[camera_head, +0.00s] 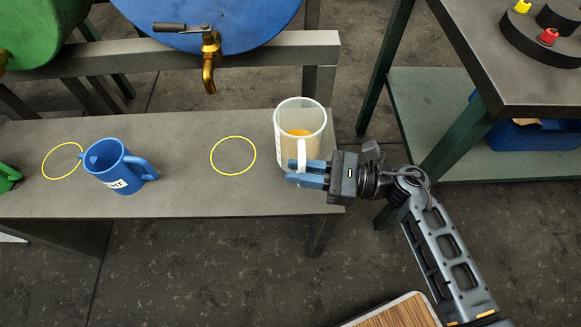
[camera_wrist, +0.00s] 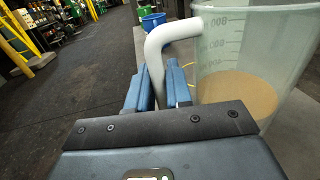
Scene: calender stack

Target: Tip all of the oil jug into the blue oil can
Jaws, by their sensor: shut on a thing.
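The oil jug (camera_head: 314,115) is a clear, graduated jug with a white handle, upright at the right end of the grey bench, with amber oil in it. It also shows in the wrist view (camera_wrist: 256,60), where the oil (camera_wrist: 238,96) sits low inside. My gripper (camera_head: 304,172) is shut on the jug's handle, with the blue fingers on either side of it in the wrist view (camera_wrist: 160,88). The blue oil can (camera_head: 113,170) stands upright on the bench to the left, its spout to the left and its handle to the right.
Yellow rings mark the bench (camera_head: 190,190), one bare ring (camera_head: 233,155) between can and jug, another (camera_head: 62,160) left of the can. A brass tap (camera_head: 209,62) hangs from the blue drum (camera_head: 225,22) above. A green can (camera_head: 8,174) stands at the left edge.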

